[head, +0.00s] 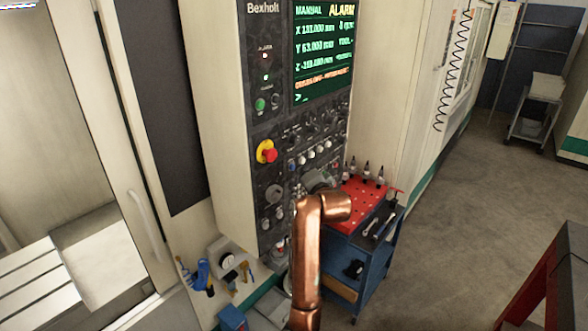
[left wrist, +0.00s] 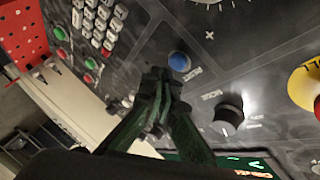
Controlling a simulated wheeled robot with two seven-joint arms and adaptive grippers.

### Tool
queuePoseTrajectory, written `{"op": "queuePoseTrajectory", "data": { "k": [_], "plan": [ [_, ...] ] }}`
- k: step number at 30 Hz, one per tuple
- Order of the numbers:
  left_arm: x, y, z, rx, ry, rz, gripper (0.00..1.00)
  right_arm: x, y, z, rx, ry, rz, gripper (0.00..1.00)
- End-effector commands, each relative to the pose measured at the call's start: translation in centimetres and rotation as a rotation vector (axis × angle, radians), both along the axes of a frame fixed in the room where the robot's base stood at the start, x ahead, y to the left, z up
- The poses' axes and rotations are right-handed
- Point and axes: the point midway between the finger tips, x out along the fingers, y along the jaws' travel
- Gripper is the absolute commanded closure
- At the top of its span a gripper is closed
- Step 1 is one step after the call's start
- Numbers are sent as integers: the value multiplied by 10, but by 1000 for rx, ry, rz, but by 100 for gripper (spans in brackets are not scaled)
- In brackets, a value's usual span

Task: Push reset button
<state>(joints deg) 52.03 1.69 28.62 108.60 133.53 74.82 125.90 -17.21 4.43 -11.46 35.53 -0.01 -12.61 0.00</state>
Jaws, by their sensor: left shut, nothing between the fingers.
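A round blue button (left wrist: 179,61) sits on the dark control panel in the left wrist view, with a small upside-down label beside it that I cannot read surely. My left gripper (left wrist: 160,78) is shut and empty. Its dark fingertips are just beside the blue button, on its lower left in this view. I cannot tell whether they touch the panel. In the head view a small blue button (head: 291,167) shows on the panel, below and right of the red emergency stop. My copper arm rises in front of the lower panel and hides part of it. My right gripper is not in view.
The red emergency stop (head: 269,155) on its yellow base and a black knob (left wrist: 228,115) are close by. The screen (head: 323,50) reads ALARM. A blue cart (head: 342,255) with a red perforated top stands right of the panel.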

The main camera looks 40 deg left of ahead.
Motion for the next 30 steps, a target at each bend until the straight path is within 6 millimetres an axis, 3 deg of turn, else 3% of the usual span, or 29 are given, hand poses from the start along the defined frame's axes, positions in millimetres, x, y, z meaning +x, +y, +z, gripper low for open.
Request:
{"op": "queuePoseTrajectory", "data": {
  "k": [30],
  "plan": [
    [1, 12, 0, -1, -1, 0, 100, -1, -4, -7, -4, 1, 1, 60]
  ]
}}
